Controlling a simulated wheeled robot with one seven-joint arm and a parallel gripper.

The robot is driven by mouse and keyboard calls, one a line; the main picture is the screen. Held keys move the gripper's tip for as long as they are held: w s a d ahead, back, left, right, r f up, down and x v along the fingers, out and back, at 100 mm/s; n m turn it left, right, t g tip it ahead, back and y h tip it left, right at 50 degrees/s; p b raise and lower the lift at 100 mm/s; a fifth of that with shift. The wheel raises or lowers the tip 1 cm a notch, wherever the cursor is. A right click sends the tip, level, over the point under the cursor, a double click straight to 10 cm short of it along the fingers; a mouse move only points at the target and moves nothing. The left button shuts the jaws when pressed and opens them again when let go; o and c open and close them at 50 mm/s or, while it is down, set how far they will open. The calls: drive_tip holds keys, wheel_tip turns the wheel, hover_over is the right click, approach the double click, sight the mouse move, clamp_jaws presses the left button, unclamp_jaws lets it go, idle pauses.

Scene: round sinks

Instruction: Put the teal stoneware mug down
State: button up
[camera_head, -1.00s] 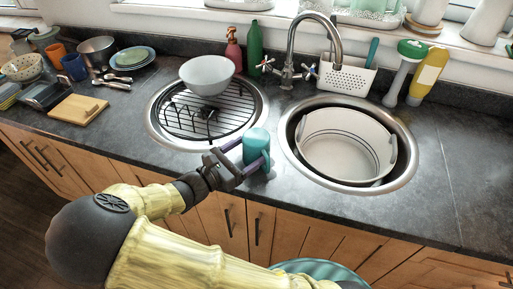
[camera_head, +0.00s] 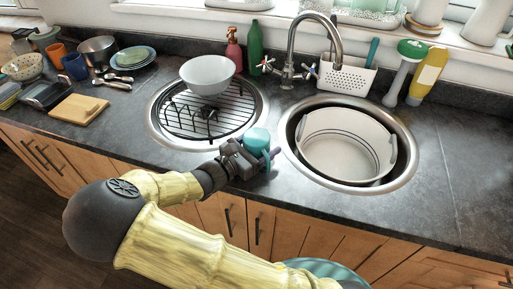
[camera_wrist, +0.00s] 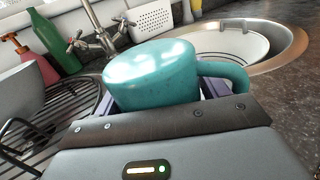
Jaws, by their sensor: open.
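The teal mug (camera_head: 257,138) is at the strip of dark counter between the two round sinks, near the front edge. In the wrist view the mug (camera_wrist: 150,80) fills the middle, with its handle to the right. Its upper face looks closed, with no opening visible. My gripper (camera_head: 266,157) is open around the mug, one finger on each side, with the palm close to it. Finger parts show at both sides of the mug in the wrist view. The mug's lower part is hidden behind my gripper, so its contact with the counter cannot be seen.
The left sink holds a black rack (camera_head: 190,121) with a pale bowl (camera_head: 207,75) over it. The right sink holds a white tub (camera_head: 345,140). A tap (camera_head: 338,50) stands behind. The counter right of the right sink is clear (camera_head: 460,180).

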drive_tip(key=shift+c, duration=0.2)
drive_tip(key=c, duration=0.9)
wheel_tip(320, 180, up, 10)
drive_tip(key=shift+r+p, duration=0.1)
drive_tip(key=shift+p, duration=0.5)
drive_tip(key=shift+a, duration=0.1)
